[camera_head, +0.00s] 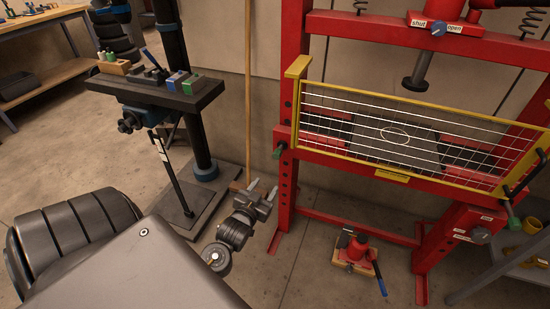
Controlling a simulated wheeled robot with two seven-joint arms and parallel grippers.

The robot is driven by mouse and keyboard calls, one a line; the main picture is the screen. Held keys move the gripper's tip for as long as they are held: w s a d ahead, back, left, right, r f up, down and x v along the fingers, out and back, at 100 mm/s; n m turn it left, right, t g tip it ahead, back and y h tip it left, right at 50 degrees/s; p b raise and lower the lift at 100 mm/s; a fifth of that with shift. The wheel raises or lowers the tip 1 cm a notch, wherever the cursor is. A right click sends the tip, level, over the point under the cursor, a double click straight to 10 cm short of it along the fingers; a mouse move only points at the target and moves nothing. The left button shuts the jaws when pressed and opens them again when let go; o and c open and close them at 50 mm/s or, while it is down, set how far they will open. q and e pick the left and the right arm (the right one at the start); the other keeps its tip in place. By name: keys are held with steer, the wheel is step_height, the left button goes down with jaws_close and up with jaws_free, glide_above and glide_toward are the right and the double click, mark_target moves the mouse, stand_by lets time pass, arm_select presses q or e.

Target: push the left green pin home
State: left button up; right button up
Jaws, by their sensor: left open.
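The red press frame (289,110) stands at the right. The left green pin (278,152) sticks out at the left side of its left post, at the height of the red cross beam. How deep the pin sits in the post cannot be told. A second green pin (513,219) shows at the right post. My left gripper (263,187) is below and slightly left of the left pin, apart from it. Its two fingers are spread and point up, with nothing visible between them. My right gripper is out of view.
A yellow guard with white bars (375,159) covers the press front. A wooden pole (248,90) leans against the wall behind my gripper. A drill-press-like stand with a dark table (150,97) is at the left. A red jack (356,249) sits on the floor.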

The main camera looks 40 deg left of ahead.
mark_target(275, 157)
arm_select(q)
steer(key=shift+t+y, duration=0.3)
steer(key=shift+t, duration=0.3)
steer(key=w+a+r, duration=0.1)
steer(key=w, duration=0.2)
steer(key=w+a+r, duration=0.1)
steer(key=w+a, duration=0.1)
steer(key=w, duration=0.2)
steer(key=w+a+r, duration=0.1)
steer(key=w, duration=0.2)
steer(key=shift+w+a+r+b, duration=0.2)
steer(key=shift+w+b, duration=0.1)
steer(key=shift+w, duration=0.05)
jaws_close()
